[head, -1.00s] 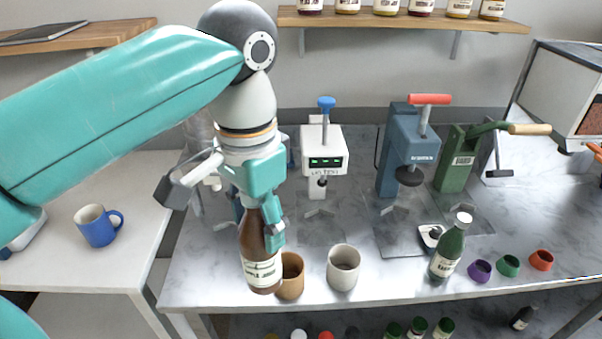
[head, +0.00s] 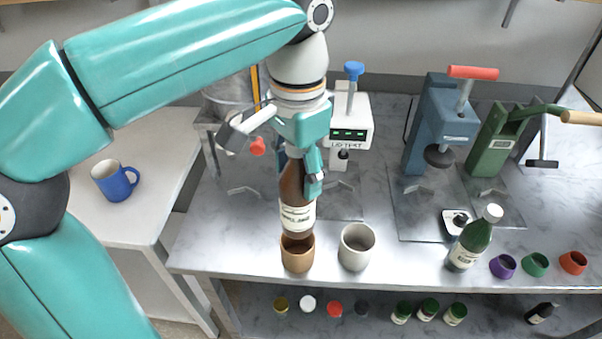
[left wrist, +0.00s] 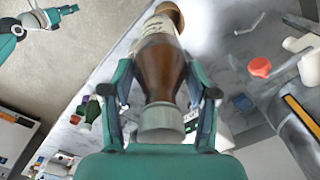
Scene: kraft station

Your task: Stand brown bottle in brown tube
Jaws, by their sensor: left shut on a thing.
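The brown bottle (head: 297,208), with a cream label, is upright in the head view. My left gripper (head: 304,176) is shut on its upper part. In the left wrist view the bottle (left wrist: 158,70) lies between the two fingers of my left gripper (left wrist: 160,98), its grey cap toward the camera. The brown tube (head: 297,256) stands on the marble bench directly below the bottle. The bottle's base is at the tube's mouth; I cannot tell how far inside it is. The tube's rim (left wrist: 172,12) shows past the bottle in the left wrist view. My right gripper is not in view.
A light grey tube (head: 356,248) stands just right of the brown tube. A green bottle (head: 473,240) and purple, green and red cups (head: 535,264) are further right. Presses (head: 440,130) stand behind. A blue mug (head: 115,180) is on the left table.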

